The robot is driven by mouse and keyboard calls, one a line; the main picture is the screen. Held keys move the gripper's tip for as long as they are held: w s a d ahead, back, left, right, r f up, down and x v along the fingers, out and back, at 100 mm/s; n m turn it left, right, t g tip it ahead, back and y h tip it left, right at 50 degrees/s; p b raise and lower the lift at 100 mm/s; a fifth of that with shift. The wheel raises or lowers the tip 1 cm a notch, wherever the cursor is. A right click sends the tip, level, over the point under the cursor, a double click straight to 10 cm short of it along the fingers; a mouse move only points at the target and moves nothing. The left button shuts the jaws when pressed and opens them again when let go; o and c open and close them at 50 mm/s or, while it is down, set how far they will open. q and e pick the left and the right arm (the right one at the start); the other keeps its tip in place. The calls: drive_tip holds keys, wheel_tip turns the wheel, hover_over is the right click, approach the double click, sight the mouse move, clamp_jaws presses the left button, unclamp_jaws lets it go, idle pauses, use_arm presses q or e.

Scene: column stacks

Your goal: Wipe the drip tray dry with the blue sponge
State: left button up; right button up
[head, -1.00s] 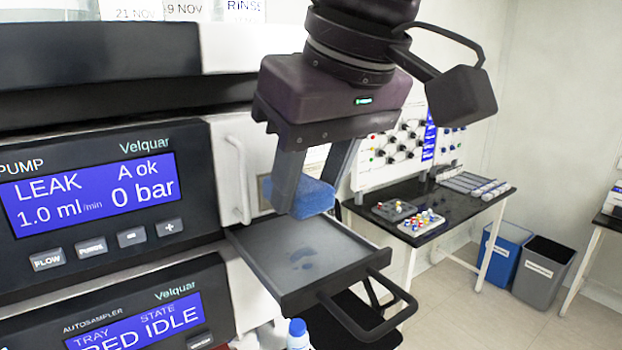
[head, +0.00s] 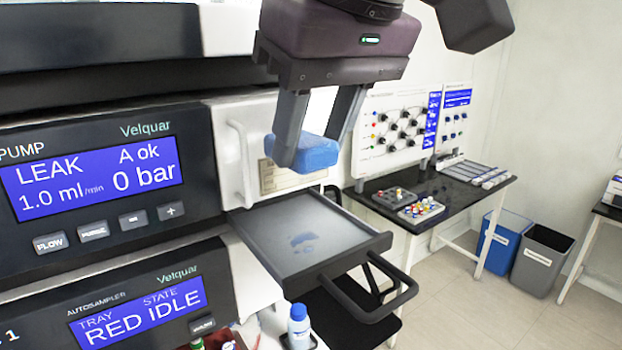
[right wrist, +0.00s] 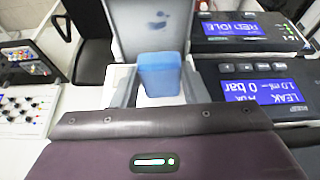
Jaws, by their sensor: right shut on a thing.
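The blue sponge (head: 312,152) is held between the fingers of my right gripper (head: 308,160), which is shut on it. Sponge and gripper are in the air above the drip tray (head: 247,232), apart from it. The tray is a grey pulled-out drawer with a dark front handle, and it has a small dark wet patch (head: 303,241) near its middle. In the right wrist view the sponge (right wrist: 163,76) sits between the fingers, with the tray (right wrist: 125,40) and its wet spots beyond. My left gripper is not in view.
The pump unit (head: 90,185) reads LEAK, with the autosampler below it. A small white bottle with a blue cap (head: 298,328) stands under the tray's front. A blue bin (head: 500,245) and grey bin (head: 543,262) are on the floor.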

drive_tip(key=shift+w+d+f, duration=0.3)
drive_tip(key=shift+d+f, duration=0.05)
drive_tip(key=shift+d, duration=0.1)
drive_tip(key=shift+w+d+f+m, duration=0.2)
drive_tip(key=shift+w+d+m, duration=0.1)
drive_tip(key=shift+d, duration=0.1)
drive_tip(key=shift+s+a+b, duration=0.1)
drive_tip(key=shift+s+b, duration=0.05)
drive_tip(key=shift+b, duration=0.15)
drive_tip(key=shift+f, duration=0.25)
drive_tip(key=b, duration=0.5)
hover_over(320, 239)
drive_tip(key=s, duration=0.1)
drive_tip(key=shift+d+f, duration=0.2)
drive_tip(key=shift+f, duration=1.2)
drive_tip(key=shift+d+f, duration=0.2)
drive_tip(key=shift+f, duration=1.15)
drive_tip(key=shift+f+b, duration=0.6)
drive_tip(key=shift+f, duration=0.35)
